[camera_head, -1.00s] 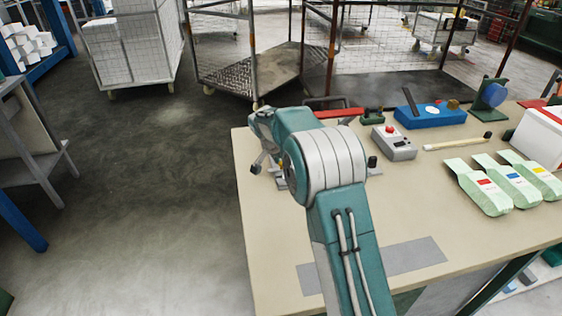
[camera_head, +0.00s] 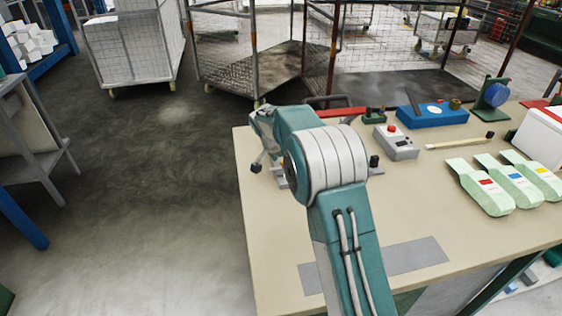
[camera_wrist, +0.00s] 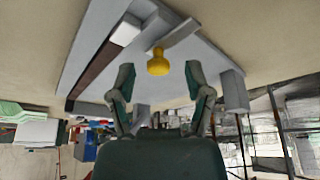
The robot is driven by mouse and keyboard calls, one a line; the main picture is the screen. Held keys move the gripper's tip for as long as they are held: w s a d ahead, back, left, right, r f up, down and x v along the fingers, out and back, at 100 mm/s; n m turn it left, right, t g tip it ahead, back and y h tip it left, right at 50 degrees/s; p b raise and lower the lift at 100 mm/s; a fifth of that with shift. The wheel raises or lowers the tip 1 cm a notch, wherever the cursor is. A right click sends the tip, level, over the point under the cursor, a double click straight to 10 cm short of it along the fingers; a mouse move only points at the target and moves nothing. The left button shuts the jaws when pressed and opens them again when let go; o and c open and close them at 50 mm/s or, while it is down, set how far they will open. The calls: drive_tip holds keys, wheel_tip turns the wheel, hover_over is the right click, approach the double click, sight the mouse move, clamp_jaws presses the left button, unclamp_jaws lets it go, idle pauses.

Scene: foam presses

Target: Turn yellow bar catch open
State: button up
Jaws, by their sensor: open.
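In the wrist view a yellow rounded knob (camera_wrist: 158,64) sits at the end of a short grey bar (camera_wrist: 183,34) on a light grey plate (camera_wrist: 92,55); I take these as the yellow bar catch. My gripper (camera_wrist: 160,78) is open, its two dark green fingers spread to the left and right of the knob in the picture. The knob appears between the fingertips; I cannot tell how far ahead it is, and no contact shows. In the head view my arm hides the catch and most of the gripper.
On the table (camera_head: 275,230) stand a grey box with a red button (camera_head: 397,143), a blue block (camera_head: 430,115), a wooden stick (camera_head: 460,143) and pale green packets (camera_head: 485,190) to the right. A red bar (camera_head: 342,113) lies behind my arm. Wire cages stand beyond.

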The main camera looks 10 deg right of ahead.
drive_tip(key=v, duration=1.1)
drive_tip(key=shift+a, duration=0.25)
drive_tip(key=shift+s+r, duration=0.15)
drive_tip(key=shift+s, duration=0.1)
